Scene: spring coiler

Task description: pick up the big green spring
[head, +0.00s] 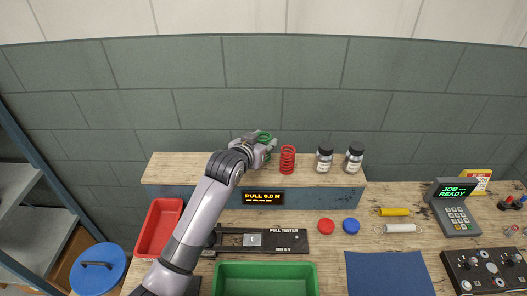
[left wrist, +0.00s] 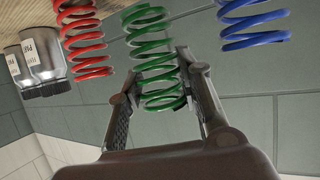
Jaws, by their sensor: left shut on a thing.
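The big green spring (left wrist: 147,45) stands between the two fingers of my left gripper (left wrist: 160,92) in the left wrist view. The fingers are shut on its coils near one end. In the head view my left gripper (head: 262,146) is at the raised wooden shelf (head: 200,168), and a little of the green spring (head: 265,137) shows behind it. I cannot tell whether the spring touches the shelf. A red spring (head: 287,159) stands just right of it. A blue spring (left wrist: 252,25) shows in the left wrist view. My right gripper is not in view.
Two jars (head: 324,158) (head: 354,158) stand on the shelf right of the red spring. Below are a pull tester (head: 285,240), a red tray (head: 147,240), a green tray (head: 265,268) and a blue mat (head: 388,275). A keypad terminal (head: 455,212) stands at the right.

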